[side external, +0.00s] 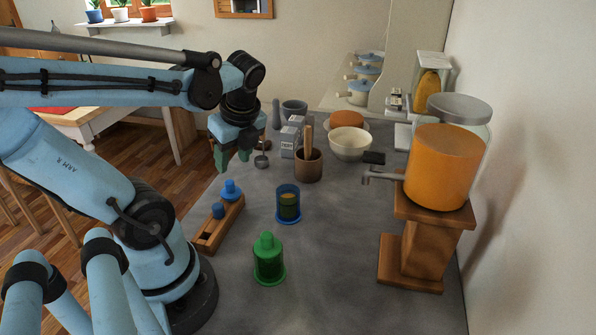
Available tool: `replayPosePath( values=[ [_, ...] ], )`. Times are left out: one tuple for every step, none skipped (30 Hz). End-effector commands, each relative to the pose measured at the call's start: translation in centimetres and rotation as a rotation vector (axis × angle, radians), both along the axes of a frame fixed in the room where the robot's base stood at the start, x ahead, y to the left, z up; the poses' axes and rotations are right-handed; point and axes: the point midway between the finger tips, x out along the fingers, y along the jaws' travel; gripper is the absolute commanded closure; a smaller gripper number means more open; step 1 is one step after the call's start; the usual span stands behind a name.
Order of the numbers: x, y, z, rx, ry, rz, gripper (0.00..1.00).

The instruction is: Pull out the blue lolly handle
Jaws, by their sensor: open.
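A blue handle (231,189) with a round knob and a wide flange sits at the far end of a low wooden rack (207,235). A smaller blue peg-like piece (218,211) stands nearer in the same rack. My gripper (232,160) is open, with green fingers pointing down, above the counter and behind the rack. Nothing shows between its fingers.
A drink dispenser (440,168) on a wooden stand (409,258) fills the right side. A brown pot (308,166), a cream bowl (350,143), small boxes (290,138) and a grey mortar (294,108) stand at the back. The counter (335,240) is clear between the cups and the dispenser stand.

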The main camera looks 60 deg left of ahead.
Motion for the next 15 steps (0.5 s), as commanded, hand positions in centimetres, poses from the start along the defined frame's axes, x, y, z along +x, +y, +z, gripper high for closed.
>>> replayPosePath(
  values=[
    [0.0,0.1,-0.3,0.0,-0.001,0.002,0.53],
    [0.0,0.2,-0.5,0.0,-0.001,0.002,0.53],
    [0.0,0.3,-0.9,0.0,-0.001,0.003,0.53],
    [-0.1,0.4,-1.2,-0.001,-0.001,0.003,0.53],
    [-0.1,0.5,-1.5,-0.001,-0.001,0.003,0.53],
    [-0.2,0.7,-1.8,0.0,-0.002,0.002,0.53],
    [-0.2,0.8,-2.2,0.0,-0.002,0.003,0.53],
    [-0.2,0.9,-2.5,0.0,-0.002,0.003,0.53],
    [-0.2,1.0,-2.9,0.0,-0.003,0.004,0.53],
    [-0.2,1.2,-3.2,0.0,-0.002,0.003,0.53],
    [-0.3,1.3,-3.5,0.0,-0.002,0.003,0.53],
    [-0.3,1.4,-3.9,0.0,-0.003,0.003,0.53],
    [-0.4,1.5,-4.2,0.0,-0.003,0.003,0.53],
    [-0.4,1.6,-4.5,0.0,-0.004,0.004,0.53],
    [-0.4,1.8,-4.9,0.0,-0.004,0.004,0.53]
  ],
)
